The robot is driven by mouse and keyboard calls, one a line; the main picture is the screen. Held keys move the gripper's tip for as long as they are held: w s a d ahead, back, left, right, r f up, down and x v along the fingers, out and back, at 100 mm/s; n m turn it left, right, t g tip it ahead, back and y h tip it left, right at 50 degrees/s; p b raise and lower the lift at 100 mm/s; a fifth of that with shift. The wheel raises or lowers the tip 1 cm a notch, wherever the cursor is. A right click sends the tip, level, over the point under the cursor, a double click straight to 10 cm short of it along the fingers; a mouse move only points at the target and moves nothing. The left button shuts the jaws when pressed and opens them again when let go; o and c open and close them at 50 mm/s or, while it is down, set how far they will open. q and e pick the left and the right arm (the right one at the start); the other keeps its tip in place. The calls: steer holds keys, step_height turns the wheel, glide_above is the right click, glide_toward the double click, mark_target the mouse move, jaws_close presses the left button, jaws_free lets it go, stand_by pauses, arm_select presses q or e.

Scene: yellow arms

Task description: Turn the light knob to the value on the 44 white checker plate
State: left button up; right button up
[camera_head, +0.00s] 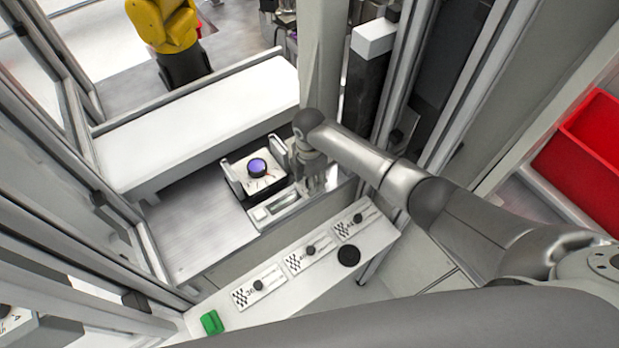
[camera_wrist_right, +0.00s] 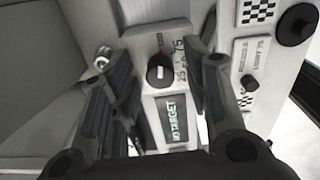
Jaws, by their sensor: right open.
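Three white checker plates (camera_head: 271,280) (camera_head: 296,262) (camera_head: 343,232) lie in a row on a pale ledge, each with a small black knob. Their print is too small to read surely. My left gripper is not in view.
A large black disc (camera_head: 348,256) and a green block (camera_head: 211,322) are on the ledge. A white raised bench (camera_head: 200,120) lies behind the dial unit. A grey post stands beside my gripper. A yellow robot arm (camera_head: 165,25) is at the back, a red bin (camera_head: 585,150) far right.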

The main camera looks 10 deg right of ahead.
steer(key=shift+r, duration=0.1)
step_height(320, 180, up, 12)
stand_by(0.5)
steer(key=shift+s, duration=0.1)
stand_by(0.4)
